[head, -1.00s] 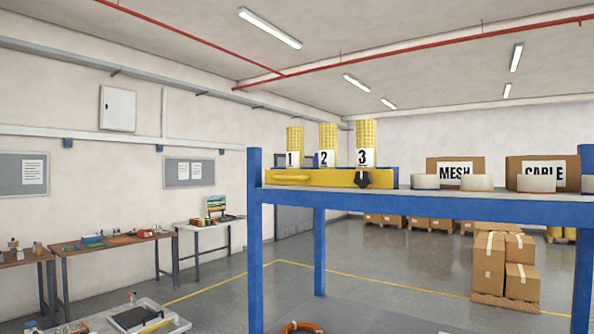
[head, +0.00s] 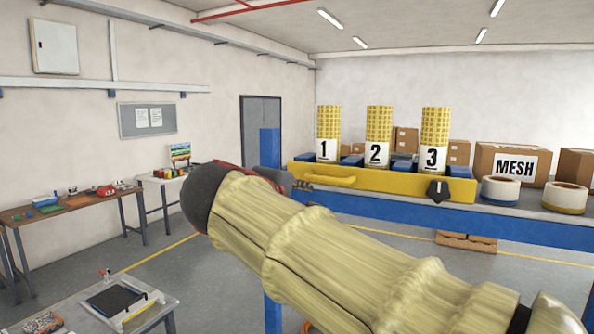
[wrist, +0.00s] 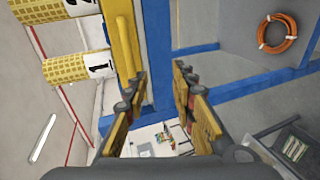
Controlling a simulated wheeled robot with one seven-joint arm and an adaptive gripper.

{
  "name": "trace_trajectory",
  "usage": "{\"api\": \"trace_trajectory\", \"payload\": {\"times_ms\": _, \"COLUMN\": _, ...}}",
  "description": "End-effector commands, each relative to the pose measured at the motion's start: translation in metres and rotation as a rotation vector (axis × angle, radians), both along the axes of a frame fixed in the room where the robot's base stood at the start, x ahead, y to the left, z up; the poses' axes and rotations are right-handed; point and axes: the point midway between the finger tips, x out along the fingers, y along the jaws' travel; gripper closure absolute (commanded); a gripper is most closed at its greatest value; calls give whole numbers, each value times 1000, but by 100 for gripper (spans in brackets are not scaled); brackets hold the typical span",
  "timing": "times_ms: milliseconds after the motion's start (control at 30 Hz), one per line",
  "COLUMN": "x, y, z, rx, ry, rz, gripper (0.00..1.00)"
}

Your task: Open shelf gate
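The yellow shelf gate (head: 390,183) lies across the front of the blue shelf (head: 400,208). It has a yellow bar handle (head: 325,181) at its left and a black knob (head: 437,191) at its right. The gate looks closed in front of the mesh rolls 1 (head: 328,135), 2 (head: 378,138) and 3 (head: 434,141). In the wrist view, my gripper (wrist: 161,76) is open, its fingers apart and empty. The yellow handle (wrist: 124,48) lies just left of the left finger; contact is unclear. In the head view, my sleeved arm hides most of the gripper near the handle's left end.
White tape rolls (head: 500,190) and a MESH box (head: 511,165) stand right of the gate. A blue shelf post (head: 270,148) rises behind my arm. An orange cable coil (wrist: 278,33) shows at the wrist view's upper right. A workbench (head: 95,308) stands at lower left.

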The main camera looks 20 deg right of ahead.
Motion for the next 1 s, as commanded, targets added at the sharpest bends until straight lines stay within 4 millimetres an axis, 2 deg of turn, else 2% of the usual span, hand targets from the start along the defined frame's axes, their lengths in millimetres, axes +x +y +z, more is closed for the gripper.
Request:
{"api": "trace_trajectory", "payload": {"times_ms": 33, "x": -4, "y": -6, "z": 18, "rx": -36, "ry": -20, "rz": -14, "gripper": 74}}
{"api": "trace_trajectory", "payload": {"times_ms": 100, "x": -8, "y": -12, "z": 33, "rx": -78, "ry": -31, "rz": -30, "gripper": 74}}
{"api": "trace_trajectory", "payload": {"times_ms": 200, "x": -11, "y": -18, "z": 39, "rx": -116, "ry": -20, "rz": -47, "gripper": 74}}
{"api": "trace_trajectory", "payload": {"times_ms": 367, "x": -4, "y": -29, "z": 35, "rx": -121, "ry": -8, "rz": -50, "gripper": 74}}
{"api": "trace_trajectory", "payload": {"times_ms": 700, "x": 25, "y": -67, "z": 24, "rx": -118, "ry": -8, "rz": -49, "gripper": 74}}
{"api": "trace_trajectory", "payload": {"times_ms": 1000, "x": 35, "y": -78, "z": 21, "rx": -118, "ry": -10, "rz": -44, "gripper": 74}}
